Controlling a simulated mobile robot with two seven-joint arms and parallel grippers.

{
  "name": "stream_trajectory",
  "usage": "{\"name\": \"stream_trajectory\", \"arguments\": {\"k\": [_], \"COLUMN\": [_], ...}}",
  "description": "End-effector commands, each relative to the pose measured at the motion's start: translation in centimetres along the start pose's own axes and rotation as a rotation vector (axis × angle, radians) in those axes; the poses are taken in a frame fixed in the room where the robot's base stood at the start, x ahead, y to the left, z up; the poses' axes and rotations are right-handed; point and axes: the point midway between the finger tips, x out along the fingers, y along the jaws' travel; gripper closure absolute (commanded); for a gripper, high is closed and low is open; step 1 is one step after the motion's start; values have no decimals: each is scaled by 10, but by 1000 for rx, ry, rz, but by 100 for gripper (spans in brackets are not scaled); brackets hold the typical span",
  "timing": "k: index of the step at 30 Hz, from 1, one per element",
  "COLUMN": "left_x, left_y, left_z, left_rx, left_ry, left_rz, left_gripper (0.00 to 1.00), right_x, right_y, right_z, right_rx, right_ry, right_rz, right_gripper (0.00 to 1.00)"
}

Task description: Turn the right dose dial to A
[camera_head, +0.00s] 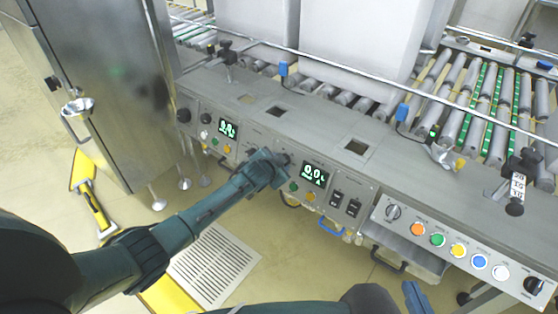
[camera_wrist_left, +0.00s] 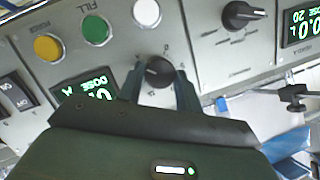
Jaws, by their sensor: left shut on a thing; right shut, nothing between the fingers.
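In the head view my left gripper (camera_head: 280,162) reaches the grey control panel, just left of the lit right display (camera_head: 314,173), and covers the dial there. In the left wrist view its two fingers (camera_wrist_left: 160,88) are shut around a round black dial (camera_wrist_left: 159,71), one on each side. Marks are printed around the dial, including an A on its lower side in that view. Which mark the dial points to is too small to tell. My right gripper (camera_head: 416,297) is shut and empty at the bottom edge of the head view, away from the panel.
Another display (camera_head: 228,129) is at the left of the panel. Black rocker switches (camera_head: 345,203) and a row of coloured buttons (camera_head: 458,250) are on the right. In the wrist view, green (camera_wrist_left: 96,30) and white (camera_wrist_left: 147,12) buttons and a black selector knob (camera_wrist_left: 240,15) are close by.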

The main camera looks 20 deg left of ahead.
Motion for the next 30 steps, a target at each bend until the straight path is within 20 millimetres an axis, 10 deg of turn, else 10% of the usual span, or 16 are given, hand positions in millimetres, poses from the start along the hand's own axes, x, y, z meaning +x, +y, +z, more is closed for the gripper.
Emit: {"name": "stream_trajectory", "arguments": {"k": [30], "left_x": [0], "left_y": [2], "left_z": [2], "left_rx": [241], "left_ry": [13], "left_rz": [-82], "left_gripper": [88], "right_x": [3], "right_y": [-1], "right_z": [5], "right_rx": [-7], "right_ry": [-6], "right_rz": [-2], "right_gripper": [100]}}
